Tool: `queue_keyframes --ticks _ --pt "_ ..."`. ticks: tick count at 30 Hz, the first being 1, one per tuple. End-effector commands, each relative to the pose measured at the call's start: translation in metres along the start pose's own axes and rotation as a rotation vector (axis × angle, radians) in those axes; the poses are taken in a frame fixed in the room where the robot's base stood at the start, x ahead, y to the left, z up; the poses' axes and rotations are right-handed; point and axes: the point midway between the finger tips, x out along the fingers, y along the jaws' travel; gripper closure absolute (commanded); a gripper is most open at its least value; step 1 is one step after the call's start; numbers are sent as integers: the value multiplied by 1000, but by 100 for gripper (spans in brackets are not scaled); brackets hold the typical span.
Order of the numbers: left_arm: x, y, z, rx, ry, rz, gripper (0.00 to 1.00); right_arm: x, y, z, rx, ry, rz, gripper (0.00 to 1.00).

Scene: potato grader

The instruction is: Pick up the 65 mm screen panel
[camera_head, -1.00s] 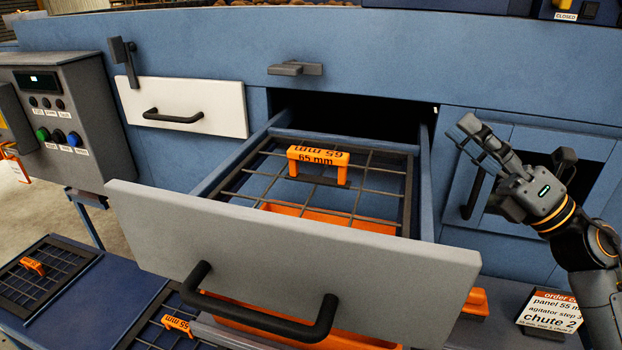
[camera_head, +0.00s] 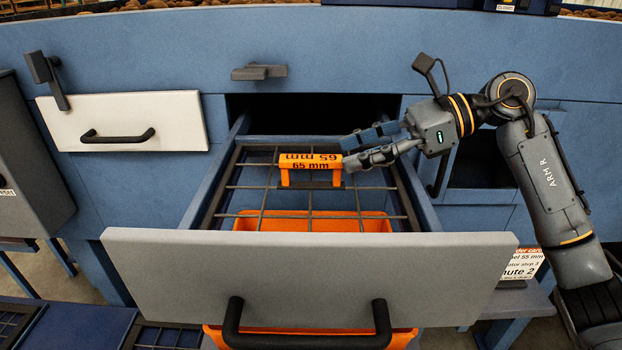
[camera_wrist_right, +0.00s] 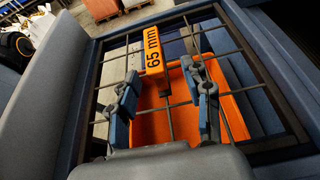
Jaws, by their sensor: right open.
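The 65 mm screen panel (camera_head: 405,200) is a dark wire grid in a frame, lying in the pulled-out drawer. Its orange handle (camera_head: 310,162), marked "65 mm", stands up near the panel's far side. My right gripper (camera_head: 347,153) is open, with its fingertips close to the handle's right end in the head view. In the right wrist view, the handle (camera_wrist_right: 154,52) appears between and beyond the open fingers (camera_wrist_right: 160,75); I cannot see any contact. My left gripper is not in view.
The drawer's grey front (camera_head: 300,265) with its black pull handle (camera_head: 305,338) stands between me and the panel. An orange bin (camera_head: 330,222) shows beneath the grid. A white drawer (camera_head: 130,120) is at left. An order card (camera_head: 522,264) stands at lower right.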

Motion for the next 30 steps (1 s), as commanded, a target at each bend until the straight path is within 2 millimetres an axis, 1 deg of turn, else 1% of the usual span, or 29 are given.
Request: queue_keyframes --ticks 1,3,7,9,11,14,15,18,21,26,27,29,30 --pt "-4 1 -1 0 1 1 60 8 1 2 -1 0 3 51" --pt "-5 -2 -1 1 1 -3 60 15 1 2 -1 -2 2 51" --pt "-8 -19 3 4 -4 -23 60 22 1 2 -1 -1 1 51" --pt "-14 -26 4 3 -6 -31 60 28 2 4 0 -2 3 51" --pt "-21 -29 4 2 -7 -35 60 37 4 6 -1 -3 3 51" --pt "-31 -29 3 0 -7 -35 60 53 8 8 1 -3 5 51" --pt "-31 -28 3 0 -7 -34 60 59 7 7 0 -3 4 51" --pt "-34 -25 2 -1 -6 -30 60 69 6 6 0 -3 2 51" --pt "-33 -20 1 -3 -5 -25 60 72 6 4 -1 -2 0 51" --pt "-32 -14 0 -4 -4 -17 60 72 6 4 -1 -2 0 51" --pt "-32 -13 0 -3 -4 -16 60 72 6 4 -1 -2 0 55" --pt "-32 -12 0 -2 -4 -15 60 72 6 4 -1 -2 0 67" --pt "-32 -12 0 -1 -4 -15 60 72 6 4 -1 -2 0 75"
